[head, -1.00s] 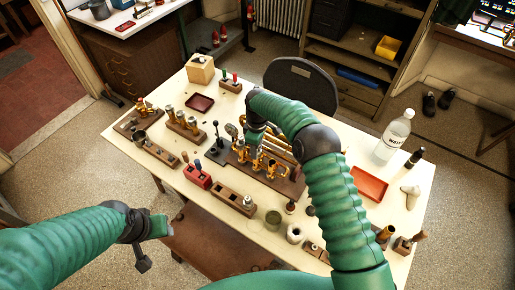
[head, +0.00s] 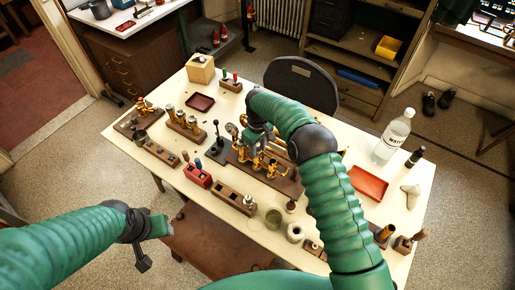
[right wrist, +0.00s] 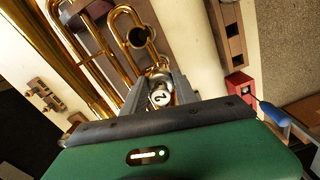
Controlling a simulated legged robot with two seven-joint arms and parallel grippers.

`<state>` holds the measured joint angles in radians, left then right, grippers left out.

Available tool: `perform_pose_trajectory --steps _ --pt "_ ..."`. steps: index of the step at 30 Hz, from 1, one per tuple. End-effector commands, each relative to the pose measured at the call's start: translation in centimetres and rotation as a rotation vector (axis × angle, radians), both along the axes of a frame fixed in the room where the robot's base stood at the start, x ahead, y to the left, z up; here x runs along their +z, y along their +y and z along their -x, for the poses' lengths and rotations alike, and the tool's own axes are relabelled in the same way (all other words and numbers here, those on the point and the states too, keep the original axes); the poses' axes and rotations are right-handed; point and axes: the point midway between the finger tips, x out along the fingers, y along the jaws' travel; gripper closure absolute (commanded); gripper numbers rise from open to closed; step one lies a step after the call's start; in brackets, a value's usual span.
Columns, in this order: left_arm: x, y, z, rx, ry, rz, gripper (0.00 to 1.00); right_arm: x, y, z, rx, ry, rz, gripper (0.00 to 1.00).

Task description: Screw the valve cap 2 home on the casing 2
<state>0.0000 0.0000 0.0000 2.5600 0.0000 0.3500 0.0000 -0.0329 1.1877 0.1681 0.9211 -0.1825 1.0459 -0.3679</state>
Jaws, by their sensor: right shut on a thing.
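The brass horn (head: 271,165) lies on a dark wooden board on the table, its valve casings near the middle. My right gripper (head: 257,143) is over the casings, pointing down. In the right wrist view, my right gripper (right wrist: 156,98) is shut on valve cap 2 (right wrist: 160,97), a pale round cap marked "2". The cap is at the casing cluster; casing 2 is mostly hidden behind the cap and fingers, so I cannot tell how the cap sits on it. My left gripper (head: 152,232) is off the table's front left edge, away from the horn; its jaws are unclear.
A wooden block with holes (head: 234,198) and a red holder (head: 198,175) stand in front of the horn. A clear bottle (head: 393,135) and an orange tray (head: 369,184) are to the right. A dark red tray (head: 199,103) lies at back left. A chair (head: 300,80) stands behind.

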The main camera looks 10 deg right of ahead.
Motion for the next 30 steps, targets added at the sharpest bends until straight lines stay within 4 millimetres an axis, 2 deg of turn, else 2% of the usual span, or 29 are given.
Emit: perform_pose_trajectory --steps 6,8,12,14,23,30 --pt "-0.01 0.00 0.00 0.000 0.000 0.000 0.53 0.05 -0.05 -0.09 -0.015 -0.003 0.002 1.00" --pt "-0.10 0.00 0.00 0.000 0.000 0.000 0.53 0.03 0.05 -0.08 -0.093 -0.004 0.001 1.00" --pt "-0.23 0.00 0.00 0.000 0.000 0.000 0.53 0.05 0.16 -0.07 -0.361 -0.006 0.001 1.00" --pt "-0.23 0.00 0.00 0.000 0.000 0.000 0.53 0.06 0.19 -0.07 -0.426 -0.007 0.001 1.00" --pt "-0.24 0.00 0.00 0.000 0.000 0.000 0.53 0.08 0.23 -0.10 -0.473 -0.007 -0.001 1.00" --pt "-0.40 0.00 0.00 0.000 0.000 0.000 0.53 0.07 0.41 -0.15 -0.868 -0.009 0.000 1.00"
